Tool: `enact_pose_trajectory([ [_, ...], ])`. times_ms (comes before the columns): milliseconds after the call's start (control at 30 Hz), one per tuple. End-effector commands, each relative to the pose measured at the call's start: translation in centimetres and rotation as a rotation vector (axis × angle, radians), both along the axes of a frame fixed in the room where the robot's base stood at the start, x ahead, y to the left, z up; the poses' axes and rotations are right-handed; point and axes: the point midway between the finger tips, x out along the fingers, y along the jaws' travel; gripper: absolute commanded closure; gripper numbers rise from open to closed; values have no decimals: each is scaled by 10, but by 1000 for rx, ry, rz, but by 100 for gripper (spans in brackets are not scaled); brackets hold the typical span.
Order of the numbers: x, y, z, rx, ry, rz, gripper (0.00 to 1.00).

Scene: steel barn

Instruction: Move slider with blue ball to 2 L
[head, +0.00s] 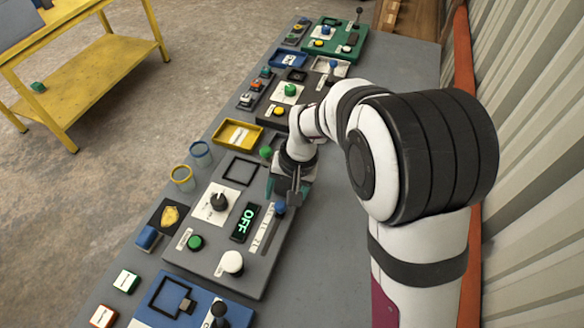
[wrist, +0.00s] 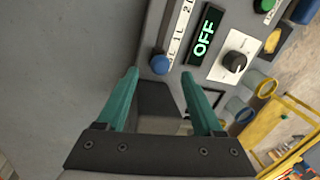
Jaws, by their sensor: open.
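The slider's blue ball (head: 280,208) stands at the end of a white scale strip (head: 263,232) on a grey panel, nearest my gripper. In the wrist view the blue ball (wrist: 160,64) appears between and just beyond my two teal fingertips. My gripper (head: 287,192) is open and empty, pointing down by the ball; I cannot tell whether a finger touches it. The scale strip (wrist: 182,25) shows marks in the wrist view, with a "1 L" legible and a further mark partly cut off at the top edge. The slider's stem is hidden.
Beside the scale, a display (head: 245,221) reads OFF in green. A black knob (head: 218,202), a green button (head: 195,242) and a white knob (head: 232,262) share the panel. A yellow tray (head: 237,134) and other control panels line the grey bench. A corrugated wall is at right.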

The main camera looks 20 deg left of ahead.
Motion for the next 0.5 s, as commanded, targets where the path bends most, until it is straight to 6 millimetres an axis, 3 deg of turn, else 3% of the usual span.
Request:
enact_pose_trajectory([
  [100, -1, 4, -22, -1, 2, 0, 31],
  [200, -2, 6, -32, -1, 1, 0, 31],
  [500, -1, 7, -36, 0, -1, -1, 31],
])
